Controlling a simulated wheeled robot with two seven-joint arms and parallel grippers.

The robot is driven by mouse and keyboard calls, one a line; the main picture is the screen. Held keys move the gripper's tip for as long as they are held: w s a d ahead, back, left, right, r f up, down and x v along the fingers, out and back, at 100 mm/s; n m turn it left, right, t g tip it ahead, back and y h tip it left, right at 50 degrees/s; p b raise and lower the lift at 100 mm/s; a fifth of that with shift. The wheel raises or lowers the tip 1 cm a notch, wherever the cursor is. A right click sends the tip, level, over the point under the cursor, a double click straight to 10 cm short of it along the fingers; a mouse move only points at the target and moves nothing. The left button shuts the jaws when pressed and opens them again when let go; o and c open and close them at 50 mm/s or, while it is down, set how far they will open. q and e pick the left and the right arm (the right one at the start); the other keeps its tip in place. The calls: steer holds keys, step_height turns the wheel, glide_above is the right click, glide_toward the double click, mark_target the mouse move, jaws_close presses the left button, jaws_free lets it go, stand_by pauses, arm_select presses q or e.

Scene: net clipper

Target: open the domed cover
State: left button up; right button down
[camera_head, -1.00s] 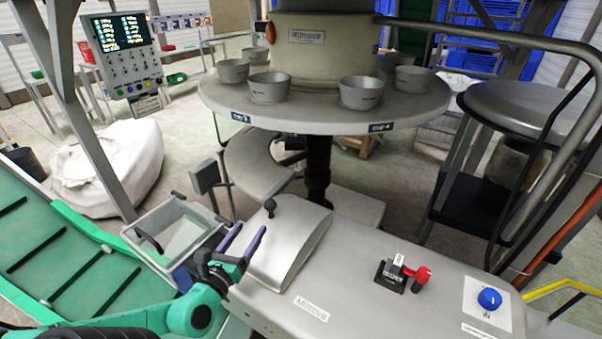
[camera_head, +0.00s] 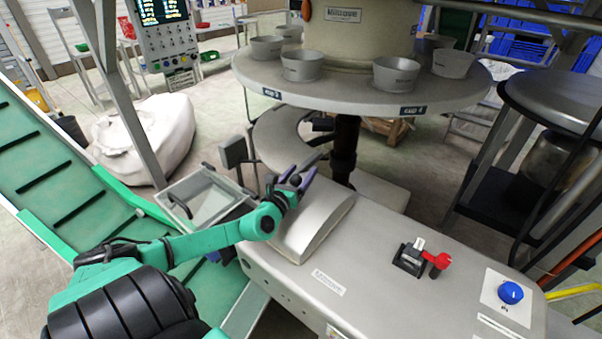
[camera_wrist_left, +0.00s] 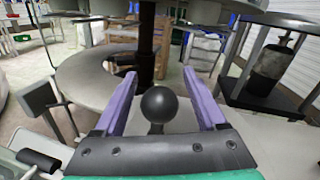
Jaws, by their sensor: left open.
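The domed cover (camera_head: 318,222) is a light grey curved lid on the left part of the grey machine top, and it looks closed. Its black ball knob (camera_wrist_left: 159,104) shows in the left wrist view between the two purple fingers of my left gripper (camera_wrist_left: 160,95). The fingers are apart, one on each side of the knob. In the head view my left gripper (camera_head: 300,172) is over the cover's far left end, where the knob is mostly hidden by the gripper. My right gripper is in neither view.
A red-handled switch (camera_head: 438,260) and a blue knob (camera_head: 511,292) are on the machine top to the right. A clear-lidded box (camera_head: 205,200) is left of the cover. A round table with several cups (camera_head: 302,66) stands behind, above the machine.

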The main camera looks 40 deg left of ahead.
arm_select(q)
steer(key=shift+w+f, duration=0.1)
jaws_close()
stand_by(1.3)
